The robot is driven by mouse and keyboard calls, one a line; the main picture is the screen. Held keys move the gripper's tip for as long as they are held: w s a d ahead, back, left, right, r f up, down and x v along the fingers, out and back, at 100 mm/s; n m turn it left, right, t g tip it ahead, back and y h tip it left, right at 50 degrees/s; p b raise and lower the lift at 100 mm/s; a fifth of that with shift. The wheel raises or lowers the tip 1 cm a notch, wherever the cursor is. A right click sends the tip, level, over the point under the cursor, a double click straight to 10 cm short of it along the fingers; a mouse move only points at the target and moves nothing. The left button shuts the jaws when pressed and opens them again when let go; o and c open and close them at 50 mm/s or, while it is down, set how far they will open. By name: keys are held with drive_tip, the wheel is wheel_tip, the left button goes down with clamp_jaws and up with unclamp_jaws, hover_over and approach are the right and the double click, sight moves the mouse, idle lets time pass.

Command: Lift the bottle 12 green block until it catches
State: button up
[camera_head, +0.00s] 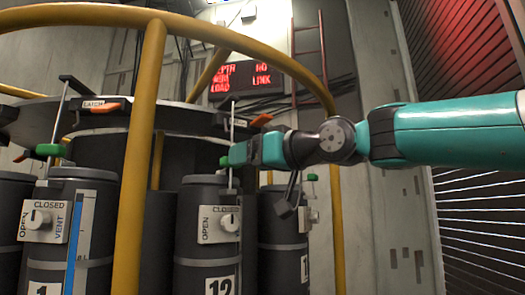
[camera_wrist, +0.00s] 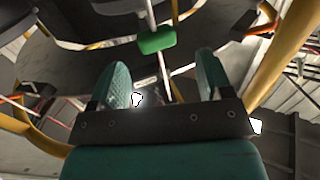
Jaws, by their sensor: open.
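Bottle 12 (camera_head: 207,262) is a dark upright cylinder with a white "12" label and an OPEN/CLOSED dial plate (camera_head: 219,224). A thin rod rises above it to the rack. Its green block (camera_head: 224,161) shows only as a sliver in the head view, at the tip of my gripper (camera_head: 232,156). In the wrist view the green block (camera_wrist: 156,40) sits on the rod, just ahead of the gap between my two teal fingers (camera_wrist: 162,62). The block appears clear of both fingers.
A yellow rail (camera_head: 137,150) curves around the rack, with a post left of bottle 12. Neighbouring bottles stand left (camera_head: 70,240) and right (camera_head: 283,240), with green blocks (camera_head: 50,150) of their own. Orange latches (camera_head: 106,107) sit on the dark rack disc (camera_head: 150,122). A red-lettered display (camera_head: 245,77) hangs behind.

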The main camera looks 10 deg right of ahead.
drive_tip(key=p+x, duration=0.2)
drive_tip(key=x, duration=0.3)
drive_tip(key=shift+w, duration=0.1)
drive_tip(key=shift+a, duration=0.1)
idle(0.3)
drive_tip(key=c, duration=1)
